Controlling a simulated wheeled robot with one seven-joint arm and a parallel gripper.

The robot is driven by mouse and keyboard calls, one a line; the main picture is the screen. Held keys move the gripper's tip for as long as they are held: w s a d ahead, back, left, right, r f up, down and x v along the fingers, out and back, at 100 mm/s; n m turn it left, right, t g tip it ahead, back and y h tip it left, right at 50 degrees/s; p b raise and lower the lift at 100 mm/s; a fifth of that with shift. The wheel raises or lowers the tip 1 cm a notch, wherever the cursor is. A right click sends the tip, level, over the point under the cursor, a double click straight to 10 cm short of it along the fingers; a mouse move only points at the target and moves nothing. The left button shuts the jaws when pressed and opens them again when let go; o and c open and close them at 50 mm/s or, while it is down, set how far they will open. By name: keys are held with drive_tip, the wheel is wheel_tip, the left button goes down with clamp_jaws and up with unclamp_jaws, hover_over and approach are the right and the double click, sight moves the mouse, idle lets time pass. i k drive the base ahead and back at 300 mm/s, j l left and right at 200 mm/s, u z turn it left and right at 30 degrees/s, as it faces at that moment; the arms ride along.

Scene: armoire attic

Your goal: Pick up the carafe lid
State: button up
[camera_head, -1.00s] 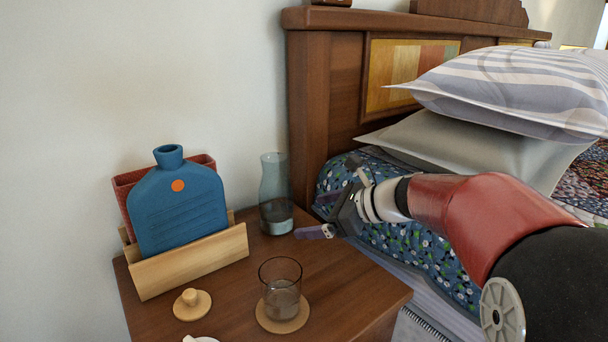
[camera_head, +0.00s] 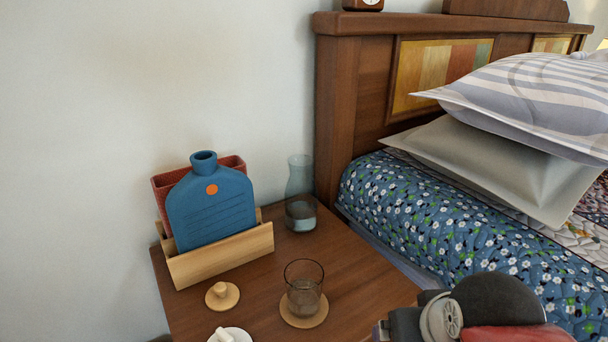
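The carafe lid (camera_head: 222,294) is a round, light wooden disc with a knob on top. It lies on the wooden nightstand (camera_head: 356,280), in front of the wooden holder. The glass carafe (camera_head: 300,196) stands uncovered at the back of the nightstand, near the headboard, with some water in it. Part of my arm shows at the bottom right, to the right of the nightstand. My gripper's fingers cannot be made out in the current view.
A wooden holder (camera_head: 222,257) carries a blue hot-water bottle (camera_head: 212,210) and a red item behind it. A glass (camera_head: 303,287) stands on a round coaster (camera_head: 304,318). A white dish (camera_head: 232,335) is at the bottom edge. The bed (camera_head: 440,212) borders the nightstand's right.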

sight(223, 295)
drive_tip(key=u, duration=1.35)
